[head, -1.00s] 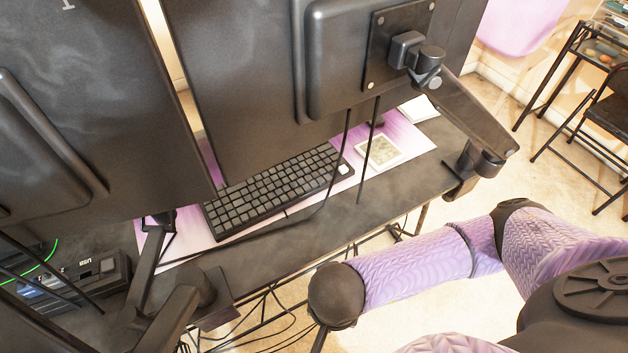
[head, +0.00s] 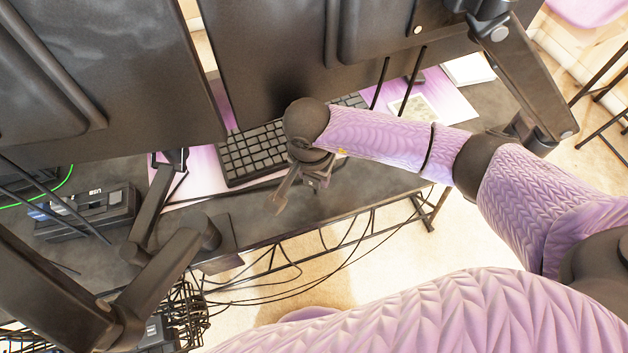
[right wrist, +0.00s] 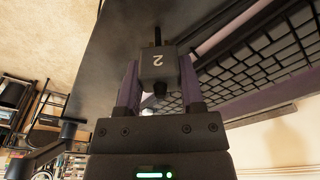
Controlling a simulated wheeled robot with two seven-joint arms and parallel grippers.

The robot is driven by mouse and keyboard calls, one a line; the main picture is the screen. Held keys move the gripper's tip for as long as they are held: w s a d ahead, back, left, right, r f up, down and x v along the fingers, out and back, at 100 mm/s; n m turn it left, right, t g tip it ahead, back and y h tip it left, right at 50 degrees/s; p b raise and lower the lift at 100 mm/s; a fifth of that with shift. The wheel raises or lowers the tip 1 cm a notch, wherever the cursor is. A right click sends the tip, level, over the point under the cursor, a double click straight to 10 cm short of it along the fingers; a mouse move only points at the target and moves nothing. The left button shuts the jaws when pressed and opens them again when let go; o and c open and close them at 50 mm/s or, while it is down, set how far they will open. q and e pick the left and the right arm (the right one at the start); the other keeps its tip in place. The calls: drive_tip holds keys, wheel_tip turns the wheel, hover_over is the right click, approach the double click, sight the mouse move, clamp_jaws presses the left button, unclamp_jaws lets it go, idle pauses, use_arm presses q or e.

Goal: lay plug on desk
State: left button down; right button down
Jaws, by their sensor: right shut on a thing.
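The plug (right wrist: 158,66) is a small dark block marked "2" with a black cable at its far end. In the right wrist view my right gripper (right wrist: 160,84) is shut on it, one finger on each side. In the head view my right gripper (head: 282,192) is over the front part of the dark desk (head: 345,204), beside the keyboard's front edge. The plug cannot be made out there. The desk also shows behind the plug in the right wrist view (right wrist: 118,45). I cannot tell whether the plug touches it. My left gripper is not in view.
A black keyboard (head: 250,155) lies on a purple mat (head: 205,178). Two large monitors (head: 275,70) stand close above, with hanging cables and a monitor arm (head: 165,265) at left. A dark box (head: 95,210) is at far left. Bare desk lies right of my gripper.

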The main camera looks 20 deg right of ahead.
sight(314, 183)
wheel_tip(314, 183, down, 2)
drive_tip(key=shift+s+f+b, duration=0.1)
drive_tip(key=shift+f+b, duration=0.1)
drive_tip(key=shift+b, duration=0.15)
drive_tip(key=shift+f, duration=0.3)
drive_tip(key=shift+r, duration=0.15)
drive_tip(key=shift+c, duration=1.1)
unclamp_jaws()
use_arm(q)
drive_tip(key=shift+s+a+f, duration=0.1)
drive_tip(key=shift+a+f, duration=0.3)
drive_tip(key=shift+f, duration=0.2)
